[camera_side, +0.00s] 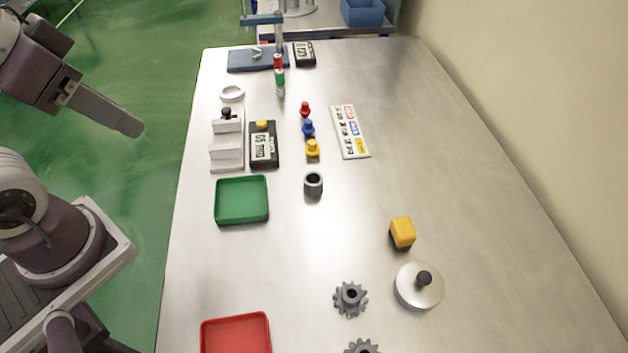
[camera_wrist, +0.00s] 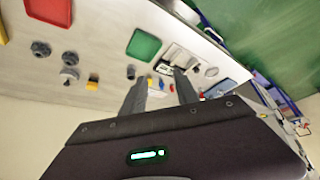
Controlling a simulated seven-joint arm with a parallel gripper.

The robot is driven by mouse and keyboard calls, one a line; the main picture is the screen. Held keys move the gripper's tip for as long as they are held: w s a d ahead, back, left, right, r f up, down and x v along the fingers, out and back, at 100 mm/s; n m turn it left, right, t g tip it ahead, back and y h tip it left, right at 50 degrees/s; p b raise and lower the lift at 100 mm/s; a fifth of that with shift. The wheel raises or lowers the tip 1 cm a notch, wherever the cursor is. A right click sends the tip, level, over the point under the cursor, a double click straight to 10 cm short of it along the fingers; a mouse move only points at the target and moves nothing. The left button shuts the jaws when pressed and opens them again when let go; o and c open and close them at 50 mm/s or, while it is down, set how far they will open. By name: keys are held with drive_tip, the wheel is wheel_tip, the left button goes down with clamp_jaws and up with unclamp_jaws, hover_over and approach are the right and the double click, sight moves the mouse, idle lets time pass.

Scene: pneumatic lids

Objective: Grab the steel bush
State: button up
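The steel bush (camera_side: 313,184) is a short dark grey hollow cylinder. It stands upright on the steel table, right of the green tray, with its open bore facing up. In the wrist view the bush (camera_wrist: 131,72) is small and lies just left of my fingers. My gripper (camera_side: 136,130) is off the table's left edge in the side view, raised and well away from the bush. In the wrist view my gripper (camera_wrist: 161,76) has its two fingers apart with nothing between them.
The green tray (camera_side: 242,222) is left of the bush, the red tray (camera_side: 235,318) nearer. Coloured knobs (camera_side: 308,129), a timer (camera_side: 264,147) and a grey stand (camera_side: 226,155) are behind. A yellow block (camera_side: 403,232), lidded disc (camera_side: 419,288) and gear (camera_side: 351,299) are in front. Table around the bush is clear.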

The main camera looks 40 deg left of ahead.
drive_tip(key=o, duration=0.5)
drive_tip(key=m+g, duration=0.6)
drive_tip(key=m, duration=1.1)
hover_over(313, 177)
drive_tip(key=d, duration=0.2)
wheel_tip(313, 177, down, 15)
drive_tip(key=f, duration=0.4)
drive_tip(key=s+a+f, duration=0.1)
drive_tip(key=f, duration=0.2)
drive_tip(key=shift+a, duration=0.1)
